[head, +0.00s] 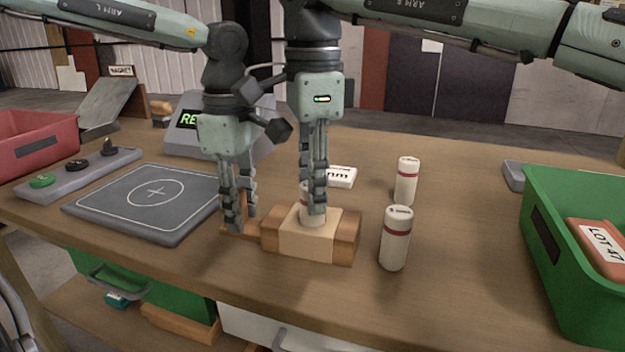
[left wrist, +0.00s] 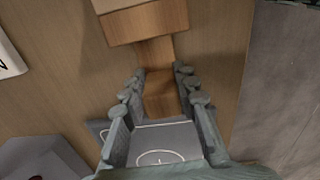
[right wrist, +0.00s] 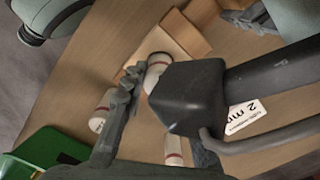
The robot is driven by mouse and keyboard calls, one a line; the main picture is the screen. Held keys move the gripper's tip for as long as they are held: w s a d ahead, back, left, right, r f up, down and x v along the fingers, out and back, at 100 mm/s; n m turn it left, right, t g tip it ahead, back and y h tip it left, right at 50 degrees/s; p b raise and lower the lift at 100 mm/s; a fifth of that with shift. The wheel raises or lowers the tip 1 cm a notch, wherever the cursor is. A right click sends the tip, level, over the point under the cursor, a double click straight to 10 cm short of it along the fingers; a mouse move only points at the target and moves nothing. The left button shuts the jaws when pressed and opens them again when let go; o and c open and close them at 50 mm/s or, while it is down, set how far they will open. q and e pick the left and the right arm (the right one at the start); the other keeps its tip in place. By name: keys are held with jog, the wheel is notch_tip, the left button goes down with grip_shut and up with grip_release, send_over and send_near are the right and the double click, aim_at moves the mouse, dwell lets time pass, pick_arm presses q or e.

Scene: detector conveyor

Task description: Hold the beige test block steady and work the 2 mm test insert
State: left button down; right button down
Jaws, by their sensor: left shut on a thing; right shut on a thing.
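The beige test block (head: 307,245), with brown wooden ends, lies on the table. It also shows at the top of the left wrist view (left wrist: 147,22). A wooden handle (left wrist: 160,88) sticks out from its left end. My left gripper (head: 238,222) is shut on this handle. My right gripper (head: 314,200) is above the block, shut on a white cylindrical insert (head: 305,214), which also shows in the right wrist view (right wrist: 157,66). The insert is upright at the block's top; how deep it sits is hidden. A "2 mm" card (right wrist: 246,116) lies behind the block.
Two white cylinders with red bands stand right of the block, one nearer (head: 395,240) and one farther (head: 406,184). A green bin (head: 570,270) is at the right. A dark marked pad (head: 145,205), button strip (head: 75,176), display unit (head: 190,140) and red bin (head: 38,140) are left.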

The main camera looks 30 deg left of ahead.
jog(key=shift+f, duration=0.45)
jog(key=c, duration=1.1)
grip_release()
notch_tip(320, 180, up, 12)
pick_arm(q)
jog(key=c, duration=1.1)
grip_release()
